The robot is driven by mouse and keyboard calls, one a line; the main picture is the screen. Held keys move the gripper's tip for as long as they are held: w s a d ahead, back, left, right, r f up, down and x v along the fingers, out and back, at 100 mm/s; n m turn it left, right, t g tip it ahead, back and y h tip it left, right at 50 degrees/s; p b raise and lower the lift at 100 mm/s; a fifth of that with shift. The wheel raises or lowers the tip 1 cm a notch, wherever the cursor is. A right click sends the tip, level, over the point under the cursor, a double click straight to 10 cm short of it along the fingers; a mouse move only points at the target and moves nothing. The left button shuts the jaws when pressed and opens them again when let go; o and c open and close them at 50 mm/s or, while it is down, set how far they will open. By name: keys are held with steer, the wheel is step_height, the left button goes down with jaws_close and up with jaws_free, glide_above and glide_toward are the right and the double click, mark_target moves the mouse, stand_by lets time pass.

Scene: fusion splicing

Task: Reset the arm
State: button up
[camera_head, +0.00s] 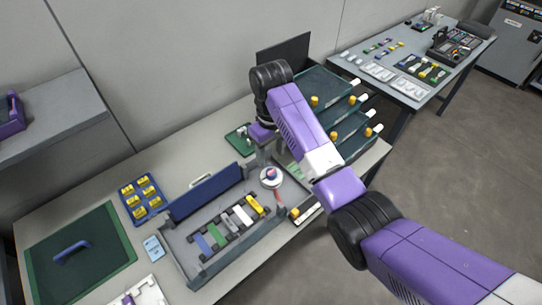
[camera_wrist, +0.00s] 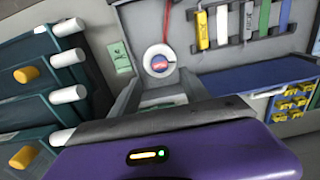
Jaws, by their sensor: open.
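My purple and black arm crosses the head view from the lower right, bends at a black joint and points down over the workbench. My gripper (camera_head: 264,154) hangs above the back right part of the grey tool case (camera_head: 183,253), close to a white round reel with a red centre (camera_head: 271,177). The gripper is open with nothing seen between its fingers. In the wrist view its purple body with a small green light fills the bottom, and the fingertips are hard to make out. The reel (camera_wrist: 160,62) shows beyond it, apart from the gripper.
Dark green drawers (camera_head: 338,125) with yellow knobs and white rods stand right of the gripper. The case holds several coloured tools and has a blue bar. A blue tray of yellow pieces (camera_head: 142,198) and a green mat (camera_head: 100,262) lie left. A second table (camera_head: 398,89) stands behind right.

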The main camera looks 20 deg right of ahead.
stand_by(0.3)
steer(key=w+a+r+m+t+y, duration=0.1)
steer(key=w+a+r+t, duration=0.1)
steer(key=w+t, duration=0.3)
steer(key=w+a+r+t, duration=0.2)
steer(key=w+t, duration=0.2)
steer(key=t, duration=0.1)
steer(key=s+d+r+m+t, duration=0.1)
steer(key=s+d+t, duration=0.1)
steer(key=s, duration=2.4)
steer(key=s+d+r+m+t+h+b, duration=0.1)
steer(key=s+d+r+t, duration=0.1)
steer(key=s, duration=2.5)
steer(key=shift+r+m+t+b, duration=0.3)
steer(key=shift+t, duration=0.1)
steer(key=shift+d, duration=0.1)
